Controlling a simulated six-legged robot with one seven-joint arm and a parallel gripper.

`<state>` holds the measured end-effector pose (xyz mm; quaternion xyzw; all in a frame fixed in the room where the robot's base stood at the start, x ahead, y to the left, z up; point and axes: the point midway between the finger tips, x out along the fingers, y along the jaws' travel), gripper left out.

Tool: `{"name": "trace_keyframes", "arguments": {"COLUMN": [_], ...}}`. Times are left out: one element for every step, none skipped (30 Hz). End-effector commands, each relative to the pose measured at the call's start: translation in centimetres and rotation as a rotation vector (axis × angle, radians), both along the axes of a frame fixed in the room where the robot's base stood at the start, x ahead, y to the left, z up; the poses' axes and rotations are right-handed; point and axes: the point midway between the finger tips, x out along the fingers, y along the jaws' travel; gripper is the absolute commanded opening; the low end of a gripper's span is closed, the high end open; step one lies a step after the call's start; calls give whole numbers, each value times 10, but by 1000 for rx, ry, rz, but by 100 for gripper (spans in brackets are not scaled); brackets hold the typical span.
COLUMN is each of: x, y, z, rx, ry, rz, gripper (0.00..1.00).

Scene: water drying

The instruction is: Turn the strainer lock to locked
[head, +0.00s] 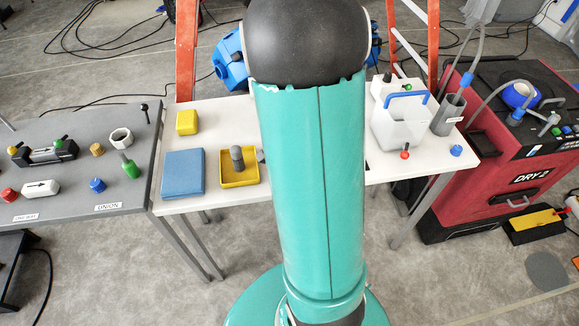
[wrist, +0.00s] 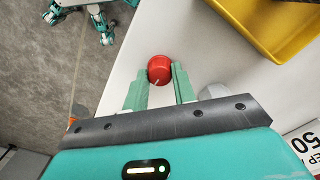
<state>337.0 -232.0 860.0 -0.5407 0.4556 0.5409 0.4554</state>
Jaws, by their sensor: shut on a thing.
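A round red knob (wrist: 160,68) with a small white mark shows in the wrist view, over the white table. No label on it can be read, so I cannot tell for sure that it is the strainer lock. My gripper (wrist: 160,78) is shut on this knob, with one pale green finger on each side. In the head view my arm covers the middle of the white table (head: 207,118), and my gripper and the knob it holds are hidden there. The strainer body cannot be made out.
A yellow tray (head: 254,183) holds a grey-topped piece, left of my arm; it also shows in the wrist view (wrist: 232,14). A white container (head: 402,125), another red knob (head: 405,154) and a red machine (head: 488,170) are right.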

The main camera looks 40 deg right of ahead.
Motion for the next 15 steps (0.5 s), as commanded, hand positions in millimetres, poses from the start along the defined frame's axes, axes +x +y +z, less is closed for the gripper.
{"name": "trace_keyframes", "arguments": {"x": [1, 1, 1, 1, 1, 1, 1, 1, 1, 1, 1, 0, 0, 0, 0], "y": [-1, -1, -1, -1, -1, -1, -1, -1, -1, -1, -1, -1, -1, 0, 0], "z": [1, 1, 1, 1, 1, 1, 1, 1, 1, 1, 1, 0, 0, 0, 0], "rx": [-2, -2, -2, -2, -2, -2, -2, -2, -2, -1, -1, -1, -1, -1, -1], "ry": [-2, -2, -2, -2, -2, -2, -2, -2, -2, -2, -2, -2, -2, -2, -1], "rz": [-3, -3, -3, -3, -3, -3, -3, -3, -3, -3, -2, -2, -2, -2, -2], "gripper": [4, 4, 4, 4, 4, 4, 4, 4, 30, 36, 42, 48, 48, 48, 48]}}
